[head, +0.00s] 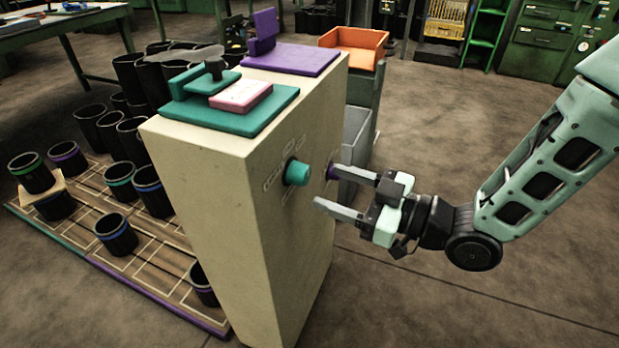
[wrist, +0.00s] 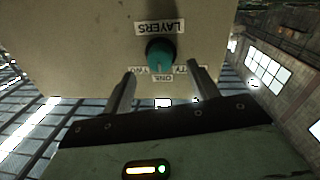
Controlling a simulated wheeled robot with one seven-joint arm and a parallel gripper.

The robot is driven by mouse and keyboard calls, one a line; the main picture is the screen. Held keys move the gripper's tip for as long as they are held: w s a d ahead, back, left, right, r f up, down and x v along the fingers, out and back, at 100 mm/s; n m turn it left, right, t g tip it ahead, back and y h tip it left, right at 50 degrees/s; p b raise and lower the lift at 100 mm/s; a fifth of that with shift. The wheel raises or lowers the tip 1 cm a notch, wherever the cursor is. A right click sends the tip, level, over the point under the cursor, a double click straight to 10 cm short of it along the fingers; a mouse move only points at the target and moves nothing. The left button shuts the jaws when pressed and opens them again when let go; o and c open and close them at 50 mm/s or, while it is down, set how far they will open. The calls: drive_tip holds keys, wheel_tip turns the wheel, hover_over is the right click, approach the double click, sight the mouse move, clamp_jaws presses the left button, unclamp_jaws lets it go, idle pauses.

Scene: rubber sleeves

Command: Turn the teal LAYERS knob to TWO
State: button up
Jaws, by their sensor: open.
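The teal LAYERS knob (head: 297,173) sticks out from the side face of a tall beige cabinet (head: 205,195). In the wrist view the knob (wrist: 160,52) sits under an upside-down LAYERS label (wrist: 160,28). Below it are small labels; ONE (wrist: 163,77) reads at the middle, with others partly hidden by the fingers. A pale mark on the knob seems to face ONE. My gripper (head: 330,188) is open and empty, its two fingers pointing at the cabinet face. In the wrist view the fingers stand apart just below the knob, not around it.
A purple knob (head: 331,172) is on the same face, partly behind a finger. Teal and purple plates (head: 292,58) top the cabinet. Black sleeves with coloured bands stand on a floor board (head: 150,262) at left. A grey bin and orange tray (head: 352,42) stand behind. Floor at right is open.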

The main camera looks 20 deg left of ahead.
sight(307, 178)
drive_tip(key=a, duration=0.3)
drive_tip(key=w+a, duration=0.1)
drive_tip(key=a, duration=0.1)
drive_tip(key=shift+a, duration=0.35)
drive_tip(key=c, duration=1)
